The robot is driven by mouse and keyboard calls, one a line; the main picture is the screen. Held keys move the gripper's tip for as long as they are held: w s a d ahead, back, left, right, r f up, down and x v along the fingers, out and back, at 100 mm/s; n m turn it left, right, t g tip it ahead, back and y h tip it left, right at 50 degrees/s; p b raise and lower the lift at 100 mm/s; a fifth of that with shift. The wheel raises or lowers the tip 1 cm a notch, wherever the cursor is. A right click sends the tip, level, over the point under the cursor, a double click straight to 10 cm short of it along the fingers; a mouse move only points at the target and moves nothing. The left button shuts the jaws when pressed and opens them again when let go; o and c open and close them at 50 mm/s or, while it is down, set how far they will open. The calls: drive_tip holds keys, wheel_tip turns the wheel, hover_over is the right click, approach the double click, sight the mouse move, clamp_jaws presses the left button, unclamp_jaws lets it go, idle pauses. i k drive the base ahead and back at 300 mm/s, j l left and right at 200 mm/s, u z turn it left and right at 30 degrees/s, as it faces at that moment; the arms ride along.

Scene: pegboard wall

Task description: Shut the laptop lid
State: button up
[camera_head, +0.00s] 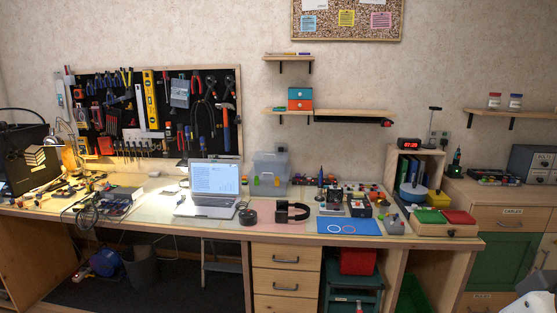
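The laptop (206,192) stands open on the workbench, left of centre. Its lid (214,177) is raised and the lit screen, showing a document, faces me. Its keyboard base (204,211) lies flat near the bench's front edge. My gripper is not in view; only a white part, which may be my arm, shows at the lower right corner, far from the laptop.
Black headphones (292,211) and a dark round object (247,217) lie right of the laptop. A clear plastic box (270,167) stands behind it to the right. Cables (88,212) and an open case crowd the left. The workbench (150,220) is bare just left of the laptop.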

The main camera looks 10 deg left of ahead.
sight(207, 176)
drive_tip(key=i+j, duration=0.55)
drive_tip(key=j, duration=0.2)
drive_tip(key=i+j, duration=0.5)
drive_tip(key=j, duration=0.2)
drive_tip(key=i+j, duration=0.55)
drive_tip(key=j, duration=0.2)
drive_tip(key=i+j, duration=0.55)
drive_tip(key=j, duration=0.15)
drive_tip(key=i+j, duration=0.5)
drive_tip(key=j, duration=0.25)
drive_tip(key=u, duration=0.05)
